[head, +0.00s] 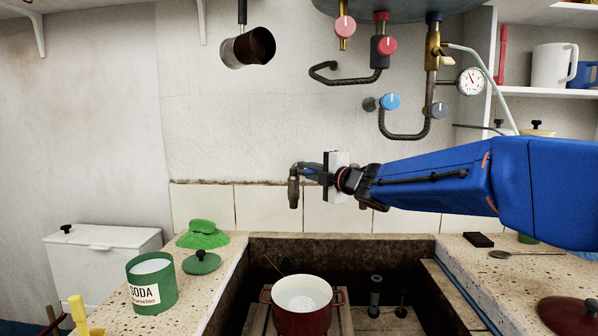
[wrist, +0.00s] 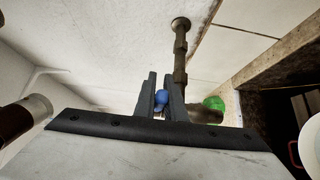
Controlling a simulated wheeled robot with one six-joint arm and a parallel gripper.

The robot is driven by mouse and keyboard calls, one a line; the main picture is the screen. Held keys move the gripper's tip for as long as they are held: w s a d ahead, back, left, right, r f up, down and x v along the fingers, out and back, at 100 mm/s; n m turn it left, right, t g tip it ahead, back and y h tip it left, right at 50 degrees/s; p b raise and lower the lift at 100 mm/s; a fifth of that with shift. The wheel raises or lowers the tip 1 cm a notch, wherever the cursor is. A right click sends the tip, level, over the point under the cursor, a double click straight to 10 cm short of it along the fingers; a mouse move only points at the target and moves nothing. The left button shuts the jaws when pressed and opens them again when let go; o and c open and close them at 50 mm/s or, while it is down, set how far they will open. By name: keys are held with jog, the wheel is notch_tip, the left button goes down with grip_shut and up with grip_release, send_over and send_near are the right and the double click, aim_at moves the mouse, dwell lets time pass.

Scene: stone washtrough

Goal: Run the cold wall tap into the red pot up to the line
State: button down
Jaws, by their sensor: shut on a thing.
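The brown metal wall tap (head: 294,190) sticks out above the trough, its spout pointing down; its pipe also shows in the wrist view (wrist: 180,60). My gripper (head: 318,172) is at the tap from the right. In the wrist view its fingers (wrist: 161,88) are shut on the blue tap handle (wrist: 161,97). The red pot (head: 302,322), cream inside, stands open in the trough below the spout. A pale, rippled round patch that looks like water lies inside it. I see no clear stream from the spout, and cannot make out a line in the pot.
The dark stone trough (head: 345,245) has rims at both sides. A soda tin (head: 152,285) and green lid (head: 201,262) stand left. A red lid (head: 568,316) and spoon (head: 525,254) lie right. Pipes and valves (head: 405,135) hang above my arm.

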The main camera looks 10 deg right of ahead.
jog(key=shift+w+a+r+n+g+y, duration=0.1)
jog(key=shift+w+r+n+g+y, duration=0.05)
jog(key=shift+n+g+y, duration=0.55)
jog(key=c, duration=2.1)
grip_release()
jog(key=shift+w, duration=0.1)
jog(key=v, duration=1.7)
jog(key=shift+f, duration=0.4)
